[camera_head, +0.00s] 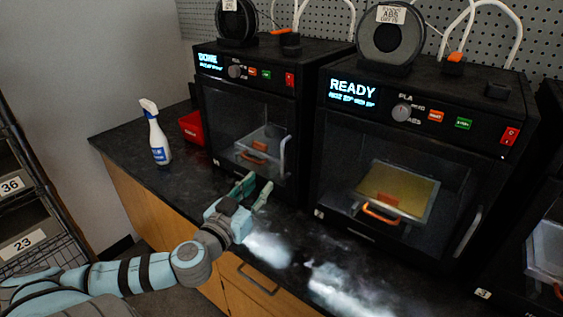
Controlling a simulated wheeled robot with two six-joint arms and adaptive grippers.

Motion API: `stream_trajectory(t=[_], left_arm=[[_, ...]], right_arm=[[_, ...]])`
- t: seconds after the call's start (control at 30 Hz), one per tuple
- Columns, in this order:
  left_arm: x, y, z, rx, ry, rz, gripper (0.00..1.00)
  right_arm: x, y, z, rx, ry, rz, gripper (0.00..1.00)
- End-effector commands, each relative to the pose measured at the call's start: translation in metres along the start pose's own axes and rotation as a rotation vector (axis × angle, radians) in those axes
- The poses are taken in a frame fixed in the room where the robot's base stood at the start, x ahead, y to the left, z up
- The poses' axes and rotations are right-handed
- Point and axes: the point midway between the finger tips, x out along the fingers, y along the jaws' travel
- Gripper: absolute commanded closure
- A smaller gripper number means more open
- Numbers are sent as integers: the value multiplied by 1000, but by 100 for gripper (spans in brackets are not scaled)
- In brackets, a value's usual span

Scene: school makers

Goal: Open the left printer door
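The left printer (215,95) is a black box on the dark counter, with a lit screen that seems to read DONE. Its clear front door (225,135) looks shut, with a light vertical handle (283,157) at the right edge. A bed with an orange part shows inside. My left gripper (254,188) is just in front of the lower part of this printer, below the handle and apart from it. Its two teal fingers are spread, with nothing seen between them. My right gripper is not in view.
A second printer (327,140) marked READY stands to the right, its door handle (467,232) at its right edge. A spray bottle (157,135) and a red bin (193,127) stand left of the left printer. The counter (122,142) is bare at its left end.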

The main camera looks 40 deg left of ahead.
Motion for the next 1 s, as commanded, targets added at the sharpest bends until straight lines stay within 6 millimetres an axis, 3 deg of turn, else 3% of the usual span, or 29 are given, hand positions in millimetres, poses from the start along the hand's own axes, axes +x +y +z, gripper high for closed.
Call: stream_trajectory(t=[0.23,0.4,0.5,0.7,0.93,1.0], left_arm=[[53,-1,2,-14,8,-5,71],[102,-2,0,-13,2,-7,71],[122,-2,1,-10,0,-5,71],[138,-1,1,-4,-1,-3,71],[139,-1,1,-3,-2,-2,71],[139,-1,1,-3,-2,-2,82]], right_arm=[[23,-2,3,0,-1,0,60],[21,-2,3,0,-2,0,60],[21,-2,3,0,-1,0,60],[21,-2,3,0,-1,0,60],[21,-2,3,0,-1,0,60],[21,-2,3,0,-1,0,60]])
